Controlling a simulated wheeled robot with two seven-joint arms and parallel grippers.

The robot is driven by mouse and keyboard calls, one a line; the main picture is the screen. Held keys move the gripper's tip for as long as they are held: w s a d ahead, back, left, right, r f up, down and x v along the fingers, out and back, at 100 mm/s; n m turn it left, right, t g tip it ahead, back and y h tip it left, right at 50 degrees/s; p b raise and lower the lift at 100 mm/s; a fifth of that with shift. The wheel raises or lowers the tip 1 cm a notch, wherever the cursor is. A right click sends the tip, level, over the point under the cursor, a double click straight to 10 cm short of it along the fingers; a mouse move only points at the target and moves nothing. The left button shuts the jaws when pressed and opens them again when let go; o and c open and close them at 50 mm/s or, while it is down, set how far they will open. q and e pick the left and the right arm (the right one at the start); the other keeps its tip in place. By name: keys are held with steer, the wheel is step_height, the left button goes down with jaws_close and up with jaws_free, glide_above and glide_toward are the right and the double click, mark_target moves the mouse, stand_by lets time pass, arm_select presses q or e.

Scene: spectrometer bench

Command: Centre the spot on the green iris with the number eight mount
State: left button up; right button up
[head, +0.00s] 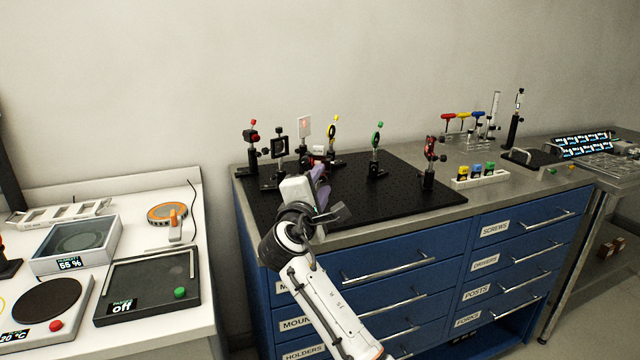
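The green iris (376,138) stands upright on a post toward the back of the black breadboard (400,200). A white card (304,126) with a small reddish mark stands left of the yellow iris (333,131). Post mounts stand at the back left: one with red knobs (253,136) and a square black one (279,147). A red-and-black mount (430,149) stands at the right. I cannot read a number eight on any mount. My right gripper (321,192) is over the front left of the breadboard; its fingers are unclear. My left gripper is out of view.
Colour-handled drivers (463,116) and a tray of coloured blocks (476,175) are right of the breadboard. A white bench (75,335) with instruments is at left. Blue drawers (385,265) are below. The breadboard's right front is clear.

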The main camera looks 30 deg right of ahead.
steer(key=b+v, duration=0.1)
steer(key=v, duration=0.9)
steer(key=shift+s+a, duration=0.1)
steer(key=s+a+f+m+g+y, duration=0.1)
steer(key=s+f+m+y, duration=0.1)
steer(key=s+f, duration=0.45)
steer(key=s+f+m+g+y, duration=0.1)
steer(key=s+f+g+y, duration=0.15)
steer(key=f, duration=0.65)
steer(key=s+a+f+m+y, duration=0.1)
steer(key=s+f+m+y, duration=0.15)
steer(key=s+f, duration=0.4)
steer(key=s+a+f+m+g+y, duration=0.25)
steer(key=s+a+f, duration=0.2)
steer(key=s, duration=0.45)
steer(key=s+a+f+m+g+y, duration=0.2)
steer(key=s+a+f+y, duration=0.15)
steer(key=s+f, duration=0.4)
steer(key=w+a+f+t+y, duration=0.2)
steer(key=a+f+t, duration=0.2)
steer(key=f, duration=0.6)
steer(key=shift+w+a+t+y, duration=0.3)
steer(key=shift+a+y, duration=0.1)
steer(key=shift+a, duration=0.5)
